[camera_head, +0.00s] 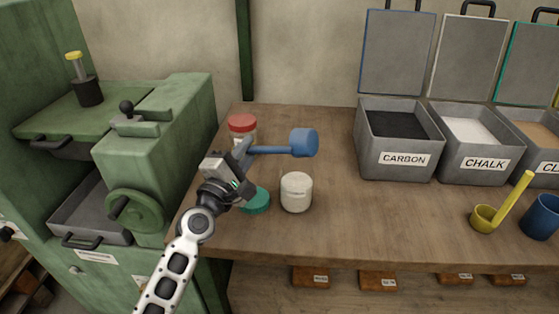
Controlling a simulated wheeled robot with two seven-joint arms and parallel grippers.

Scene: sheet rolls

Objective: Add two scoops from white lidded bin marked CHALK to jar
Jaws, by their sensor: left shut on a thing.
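My left gripper (237,162) is shut on the handle of a blue scoop (303,142). The scoop's head appears above and slightly behind the open-looking jar (296,194), which holds pale material; the scoop seems tipped on its side, and its inside is hidden. A teal lid (257,203) lies on the bench left of the jar, partly behind my gripper. The CHALK bin (483,164) stands at the right with its white-edged lid (468,58) raised, and white powder shows inside. My right gripper is out of view.
A red-lidded jar (242,126) stands behind my gripper. The open CARBON bin (402,158) is beside the CHALK bin. A yellow scoop (485,218) and a blue cup-shaped scoop (541,217) stand at front right. A green machine (150,150) is left; the bench (380,225) middle is clear.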

